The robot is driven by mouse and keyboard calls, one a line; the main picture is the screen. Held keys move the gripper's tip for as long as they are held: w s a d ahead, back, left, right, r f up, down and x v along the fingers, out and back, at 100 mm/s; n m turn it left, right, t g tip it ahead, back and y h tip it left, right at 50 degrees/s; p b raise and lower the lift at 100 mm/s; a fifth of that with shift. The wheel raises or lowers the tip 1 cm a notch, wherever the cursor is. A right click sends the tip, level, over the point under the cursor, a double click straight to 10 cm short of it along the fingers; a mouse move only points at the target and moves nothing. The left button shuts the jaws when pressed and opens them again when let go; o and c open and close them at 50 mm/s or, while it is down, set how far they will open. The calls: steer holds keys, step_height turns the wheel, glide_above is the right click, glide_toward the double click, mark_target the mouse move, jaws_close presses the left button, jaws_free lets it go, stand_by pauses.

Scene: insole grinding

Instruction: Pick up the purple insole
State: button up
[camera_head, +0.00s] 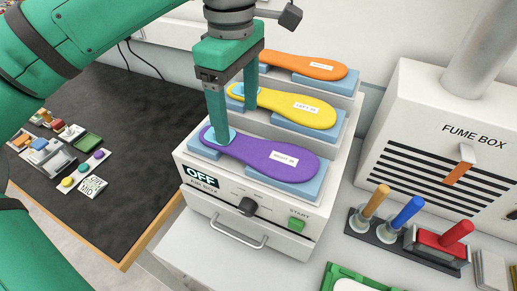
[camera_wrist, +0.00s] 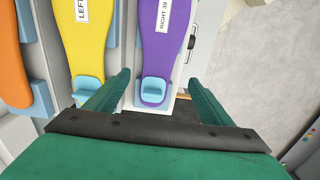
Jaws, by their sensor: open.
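The purple insole (camera_head: 258,148) lies on a light-blue support on the lowest, front step of a white stepped machine and has a white label. In the wrist view the insole (camera_wrist: 160,55) runs up between my two fingers, with a light-blue piece (camera_wrist: 153,90) on its near end. My gripper (camera_head: 236,122) is open and empty above the insole's left end. One finger is on the near side of that end, the other on the far side by the yellow insole. Whether the fingers touch the insole is unclear. The gripper also shows in the wrist view (camera_wrist: 158,78).
A yellow insole (camera_head: 290,104) and an orange insole (camera_head: 310,66) lie on higher steps behind. The machine front (camera_head: 225,222) reads OFF. A fume box (camera_head: 470,130) and colored-handled tools (camera_head: 407,212) stand at the right. A dark table (camera_head: 125,130) is at the left.

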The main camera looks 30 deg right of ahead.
mark_target(241, 144)
steer(key=shift+w+d+f, duration=0.1)
steer(key=shift+f, duration=1.65)
steer(key=shift+w+d+f, duration=0.1)
steer(key=shift+f, duration=1.6)
steer(key=c, duration=1.2)
